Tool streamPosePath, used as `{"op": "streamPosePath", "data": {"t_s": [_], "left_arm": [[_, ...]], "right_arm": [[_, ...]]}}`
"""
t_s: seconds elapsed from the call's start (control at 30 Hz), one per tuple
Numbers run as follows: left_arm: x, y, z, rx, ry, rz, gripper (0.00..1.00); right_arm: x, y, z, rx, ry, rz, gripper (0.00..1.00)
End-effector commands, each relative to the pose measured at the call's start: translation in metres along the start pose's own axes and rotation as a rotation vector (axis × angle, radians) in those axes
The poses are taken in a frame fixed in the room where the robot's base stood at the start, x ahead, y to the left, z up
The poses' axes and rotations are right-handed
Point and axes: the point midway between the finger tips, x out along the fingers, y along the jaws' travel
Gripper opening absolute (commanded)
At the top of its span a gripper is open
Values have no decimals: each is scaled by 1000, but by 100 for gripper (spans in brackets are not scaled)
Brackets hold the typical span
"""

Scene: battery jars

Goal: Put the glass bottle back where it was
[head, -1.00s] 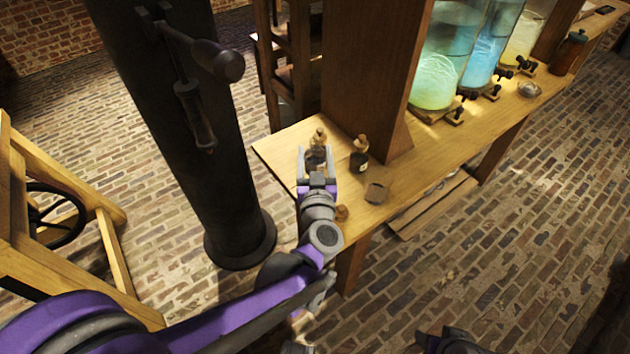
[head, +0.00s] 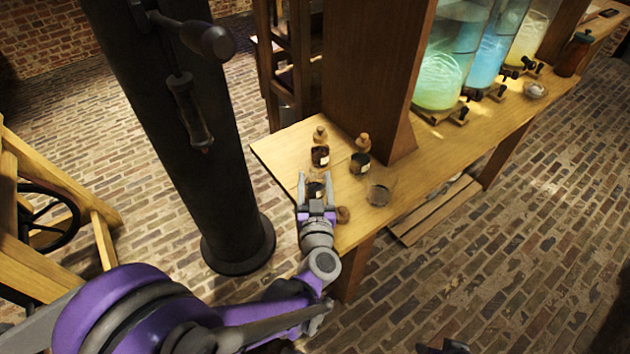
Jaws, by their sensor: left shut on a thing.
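My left gripper (head: 315,180) is over the near left part of the wooden bench (head: 285,152), shut on a small dark glass bottle (head: 316,189) with a pale label. The bottle shows between the two fingers; its lower part is hidden by the gripper, and I cannot tell whether it touches the bench. A second dark bottle (head: 320,157) with a cork-coloured stopper stands just behind it. A third dark bottle (head: 360,163) stands to the right by the wooden post. A small dark part at the bottom edge may be my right gripper (head: 445,348); its jaws cannot be made out.
A round glass dish (head: 378,195) lies right of the gripper, and a small brown object (head: 343,214) sits at the bench's near edge. The thick post (head: 372,70) rises behind the bottles. Large glass jars (head: 443,60) stand farther right. A dark column (head: 180,130) stands left.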

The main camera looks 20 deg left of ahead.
Motion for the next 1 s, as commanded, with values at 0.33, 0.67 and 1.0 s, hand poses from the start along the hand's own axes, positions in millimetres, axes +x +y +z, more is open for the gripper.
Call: {"op": "streamPosePath", "data": {"t_s": [0.33, 0.67, 1.0], "left_arm": [[0, 0, 3, 0, 0, 0, 76], [-19, 1, -2, -2, -1, 3, 76], [-91, 1, -2, -2, -1, 5, 76]], "right_arm": [[2, 0, 0, 0, 0, 0, 55], [-4, 0, -1, 0, 1, 0, 55], [-10, 0, -2, 0, 2, 0, 55]]}}
